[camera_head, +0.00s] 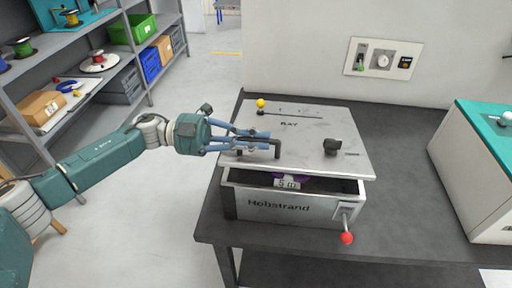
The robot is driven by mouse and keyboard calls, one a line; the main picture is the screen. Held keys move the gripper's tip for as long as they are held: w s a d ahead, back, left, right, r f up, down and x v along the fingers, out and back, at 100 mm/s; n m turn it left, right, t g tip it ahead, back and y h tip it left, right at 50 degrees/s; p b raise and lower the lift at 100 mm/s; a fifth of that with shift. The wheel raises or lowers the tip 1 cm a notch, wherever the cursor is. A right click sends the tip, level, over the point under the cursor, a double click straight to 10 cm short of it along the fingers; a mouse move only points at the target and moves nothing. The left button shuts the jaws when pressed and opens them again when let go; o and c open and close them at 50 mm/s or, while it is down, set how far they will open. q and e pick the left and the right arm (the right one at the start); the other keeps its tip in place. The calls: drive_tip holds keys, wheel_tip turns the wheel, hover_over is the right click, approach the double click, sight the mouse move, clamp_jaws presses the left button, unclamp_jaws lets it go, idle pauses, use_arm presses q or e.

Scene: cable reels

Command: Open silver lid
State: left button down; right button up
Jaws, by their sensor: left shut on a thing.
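The silver lid (315,128) lies over a grey metal box (265,206) marked "Hobstrand" on the dark table. Its front edge stands apart from the box, and a dark gap shows there. A purple thing (305,178) with a "5 m" label shows inside the gap. My left gripper (270,145) is at the lid's left side, shut on the black handle (277,149). A black knob (332,146) sits on the lid's right part, and a yellow ball (261,103) is at its back left. My right gripper is not in view.
A lever with a red ball (347,238) sticks out at the box's front right. A teal-topped cabinet (470,170) stands on the table at right. The dark table (410,215) is bare between them. Shelves (110,75) with reels and crates stand at left.

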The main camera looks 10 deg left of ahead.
use_arm(q)
drive_tip(key=w+r+n+p, duration=0.4)
drive_tip(key=w+r, duration=0.3)
drive_tip(key=r, duration=0.5)
drive_tip(key=shift+w+r+n+p, duration=0.25)
drive_tip(key=shift+n+p, duration=0.1)
drive_tip(key=shift+n, duration=0.15)
drive_tip(key=shift+d, duration=0.1)
